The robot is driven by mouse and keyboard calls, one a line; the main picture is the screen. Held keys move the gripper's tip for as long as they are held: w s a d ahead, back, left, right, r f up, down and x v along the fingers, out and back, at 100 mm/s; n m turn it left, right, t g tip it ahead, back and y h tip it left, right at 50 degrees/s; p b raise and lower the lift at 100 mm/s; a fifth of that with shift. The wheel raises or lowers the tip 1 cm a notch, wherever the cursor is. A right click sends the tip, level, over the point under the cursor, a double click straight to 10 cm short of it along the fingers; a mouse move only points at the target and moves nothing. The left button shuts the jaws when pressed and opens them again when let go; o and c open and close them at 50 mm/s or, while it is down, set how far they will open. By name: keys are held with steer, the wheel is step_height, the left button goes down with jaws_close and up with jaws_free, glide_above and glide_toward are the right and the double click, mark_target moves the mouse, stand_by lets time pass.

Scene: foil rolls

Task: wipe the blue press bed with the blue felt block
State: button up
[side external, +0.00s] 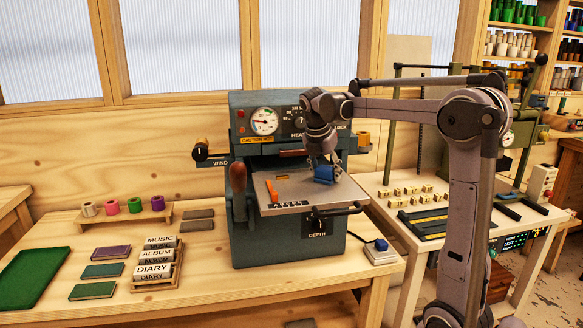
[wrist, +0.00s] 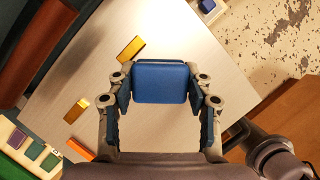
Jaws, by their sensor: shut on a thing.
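The blue felt block (side external: 324,175) is over the right back part of the press bed (side external: 318,194). The bed looks pale grey, on a blue-grey press. My gripper (side external: 324,163) points down and is shut on the block. In the wrist view the block (wrist: 160,82) sits between the two blue-padded fingers of my gripper (wrist: 160,92), with the bed (wrist: 205,125) beyond it. I cannot tell whether the block touches the bed, as its underside is hidden.
Two gold pieces (wrist: 131,48) (wrist: 76,111) and an orange strip (side external: 272,191) lie on the bed. The press head (side external: 285,125) stands behind it and a dark handle (side external: 342,211) in front. Book blocks (side external: 156,262) stand left; a second table with brass type (side external: 405,192) is right.

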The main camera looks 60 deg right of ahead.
mark_target(288, 183)
steer(key=shift+w+a+r, duration=0.1)
steer(key=shift+w+a, duration=3.95)
steer(key=shift+a, duration=0.05)
step_height(288, 183, up, 8)
steer(key=shift+s+r, duration=0.1)
